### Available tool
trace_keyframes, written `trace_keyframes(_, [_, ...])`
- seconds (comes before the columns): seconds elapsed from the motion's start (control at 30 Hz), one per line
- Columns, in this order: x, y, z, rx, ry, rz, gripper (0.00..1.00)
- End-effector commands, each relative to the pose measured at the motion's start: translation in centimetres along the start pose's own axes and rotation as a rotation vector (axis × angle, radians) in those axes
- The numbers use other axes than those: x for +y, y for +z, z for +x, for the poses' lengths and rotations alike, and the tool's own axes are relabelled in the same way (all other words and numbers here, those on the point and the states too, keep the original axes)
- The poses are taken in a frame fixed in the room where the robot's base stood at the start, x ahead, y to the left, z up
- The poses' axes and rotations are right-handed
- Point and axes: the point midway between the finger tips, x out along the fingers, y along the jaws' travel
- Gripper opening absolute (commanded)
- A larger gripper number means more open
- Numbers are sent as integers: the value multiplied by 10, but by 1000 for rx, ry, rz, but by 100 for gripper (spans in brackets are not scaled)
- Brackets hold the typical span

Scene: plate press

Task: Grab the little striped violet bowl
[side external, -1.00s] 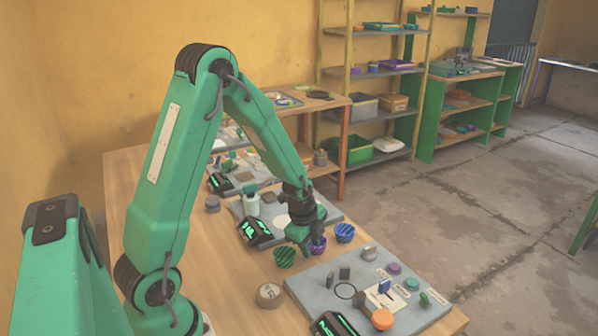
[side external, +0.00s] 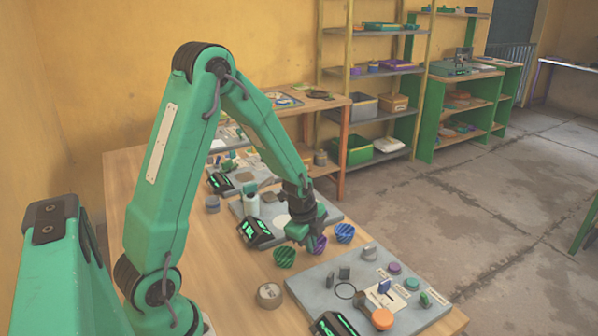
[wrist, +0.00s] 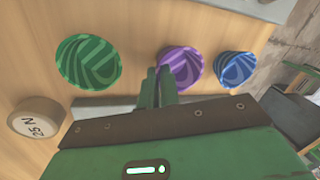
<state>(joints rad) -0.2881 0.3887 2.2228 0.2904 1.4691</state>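The small striped violet bowl (wrist: 184,65) stands on the table between a green striped bowl and a blue striped bowl. In the side view the violet bowl (side external: 319,244) is partly hidden by my gripper (side external: 306,240), which is down at its left side. In the wrist view my gripper's two fingers (wrist: 159,88) are close together at the bowl's left rim. One finger appears outside the wall and the other inside, with the rim pinched between them. The bowl looks upright and at table height.
The green bowl (side external: 284,257) is close on the left, the blue bowl (side external: 344,233) close on the right. A round "25 N" weight (side external: 269,295) lies nearer the front. A grey board (side external: 325,286) with pegs and discs is in front; another grey board (side external: 330,212) is behind.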

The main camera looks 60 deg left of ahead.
Motion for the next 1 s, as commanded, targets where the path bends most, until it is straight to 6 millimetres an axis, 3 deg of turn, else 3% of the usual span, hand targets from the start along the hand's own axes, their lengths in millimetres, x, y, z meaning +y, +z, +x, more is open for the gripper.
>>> trace_keyframes(0.33, [-10,-1,-36,1,-6,0,0])
trace_keyframes(0.8, [27,-68,-92,45,9,6,0])
trace_keyframes(1.0, [38,-87,-108,57,17,4,0])
